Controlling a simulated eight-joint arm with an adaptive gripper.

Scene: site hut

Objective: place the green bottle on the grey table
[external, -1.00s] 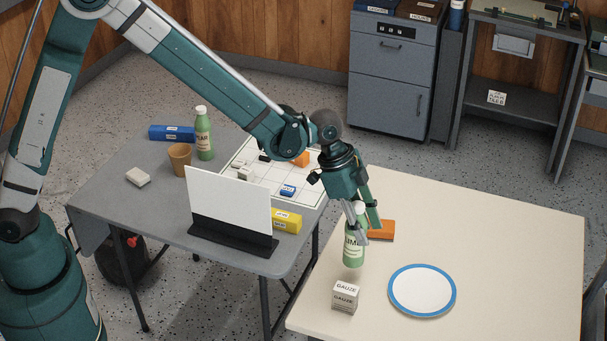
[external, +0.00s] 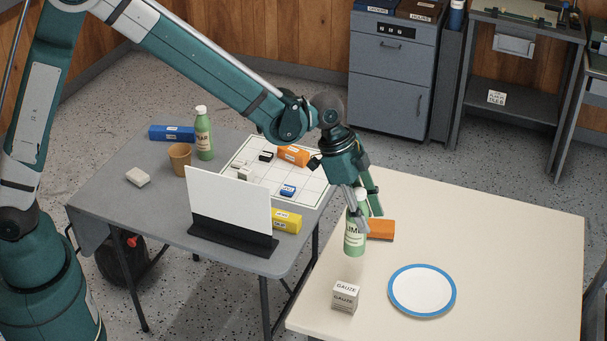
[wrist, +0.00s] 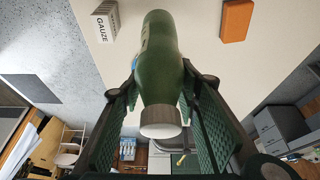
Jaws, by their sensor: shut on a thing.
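My gripper (external: 362,207) is shut on a green bottle (external: 355,240) with a white cap and a label that seems to read LIME. The bottle hangs upright or nearly so over the left part of the cream table, seemingly clear of its top. In the wrist view the held bottle (wrist: 160,65) lies between the two finger pads, its cap (wrist: 161,122) towards the camera. The grey table (external: 140,215) is to the left. A second green bottle (external: 204,137) with a white cap stands at its back.
The grey table holds a brown cup (external: 180,158), blue box (external: 171,133), white block (external: 138,177), upright white panel (external: 228,198), yellow box (external: 286,221) and gridded board (external: 312,191). The cream table (external: 500,250) bears a gauze box (external: 345,296), orange block (external: 381,229) and blue-rimmed plate (external: 452,293).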

